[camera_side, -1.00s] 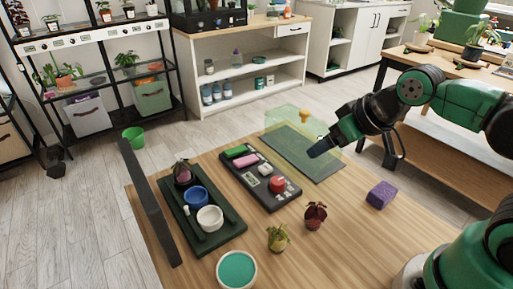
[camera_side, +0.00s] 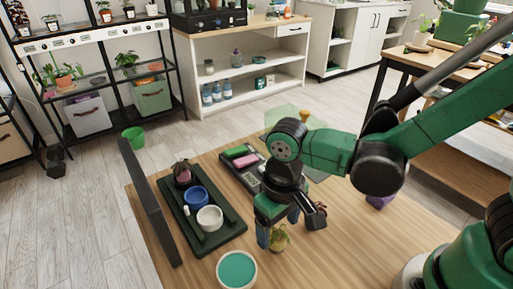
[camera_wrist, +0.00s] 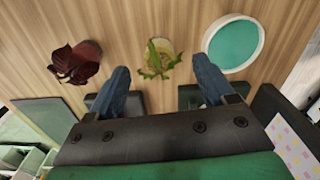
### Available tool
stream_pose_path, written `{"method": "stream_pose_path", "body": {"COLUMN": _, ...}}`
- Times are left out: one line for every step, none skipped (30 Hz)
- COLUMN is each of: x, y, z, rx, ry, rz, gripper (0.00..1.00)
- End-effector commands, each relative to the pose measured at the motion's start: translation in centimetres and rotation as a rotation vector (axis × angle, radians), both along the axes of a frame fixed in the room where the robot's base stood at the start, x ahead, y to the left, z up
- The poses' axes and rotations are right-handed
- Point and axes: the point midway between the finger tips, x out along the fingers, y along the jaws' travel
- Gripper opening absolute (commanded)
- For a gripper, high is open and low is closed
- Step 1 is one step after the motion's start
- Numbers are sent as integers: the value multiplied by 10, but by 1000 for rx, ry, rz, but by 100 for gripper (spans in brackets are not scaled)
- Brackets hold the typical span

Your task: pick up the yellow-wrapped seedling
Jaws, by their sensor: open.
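The yellow-wrapped seedling (camera_side: 279,238) stands on the wooden table, a small plant with green leaves. It also shows in the wrist view (camera_wrist: 158,60), ahead of the gap between my fingertips. My gripper (camera_side: 278,228) points down just above and around this spot in the side view, with its blue-grey fingers spread. In the wrist view my gripper (camera_wrist: 161,72) is open with nothing between its fingers. Whether the fingers are beside the seedling or still above it is hard to tell.
A teal-filled white bowl (camera_side: 236,270) stands close on the other side. A dark green tray (camera_side: 228,233) holds pots. A purple block (camera_side: 378,202) is partly hidden.

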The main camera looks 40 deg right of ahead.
Motion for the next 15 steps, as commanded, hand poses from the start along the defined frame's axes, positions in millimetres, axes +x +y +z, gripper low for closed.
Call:
{"method": "stream_pose_path", "body": {"x": 0, "y": 0, "z": -6, "rx": 0, "ry": -1, "rz": 0, "gripper": 76}}
{"method": "stream_pose_path", "body": {"x": 0, "y": 0, "z": -10, "rx": 0, "ry": -1, "rz": 0, "gripper": 76}}
{"method": "stream_pose_path", "body": {"x": 0, "y": 0, "z": -14, "rx": 0, "ry": -1, "rz": 0, "gripper": 76}}
{"method": "stream_pose_path", "body": {"x": 0, "y": 0, "z": -17, "rx": 0, "ry": -1, "rz": 0, "gripper": 76}}
{"method": "stream_pose_path", "body": {"x": 1, "y": 0, "z": -20, "rx": 1, "ry": -1, "rz": 0, "gripper": 76}}
{"method": "stream_pose_path", "body": {"x": 1, "y": 0, "z": -24, "rx": 1, "ry": -1, "rz": 0, "gripper": 76}}
{"method": "stream_pose_path", "body": {"x": 1, "y": 0, "z": -26, "rx": 1, "ry": -2, "rz": 0, "gripper": 76}}
{"method": "stream_pose_path", "body": {"x": 1, "y": 0, "z": -29, "rx": 1, "ry": -2, "rz": 0, "gripper": 76}}
{"method": "stream_pose_path", "body": {"x": 0, "y": 0, "z": -31, "rx": 1, "ry": -2, "rz": 0, "gripper": 76}}
{"method": "stream_pose_path", "body": {"x": 0, "y": 0, "z": -33, "rx": 1, "ry": -2, "rz": 0, "gripper": 76}}
{"method": "stream_pose_path", "body": {"x": 0, "y": 0, "z": -34, "rx": 1, "ry": -2, "rz": 0, "gripper": 76}}
{"method": "stream_pose_path", "body": {"x": 0, "y": 0, "z": -36, "rx": 1, "ry": -2, "rz": 0, "gripper": 76}}
{"method": "stream_pose_path", "body": {"x": 0, "y": 0, "z": -36, "rx": 1, "ry": -2, "rz": 0, "gripper": 76}}
{"method": "stream_pose_path", "body": {"x": 0, "y": 0, "z": -37, "rx": 1, "ry": -2, "rz": 0, "gripper": 76}}
{"method": "stream_pose_path", "body": {"x": 0, "y": 0, "z": -37, "rx": 1, "ry": -2, "rz": 0, "gripper": 76}}
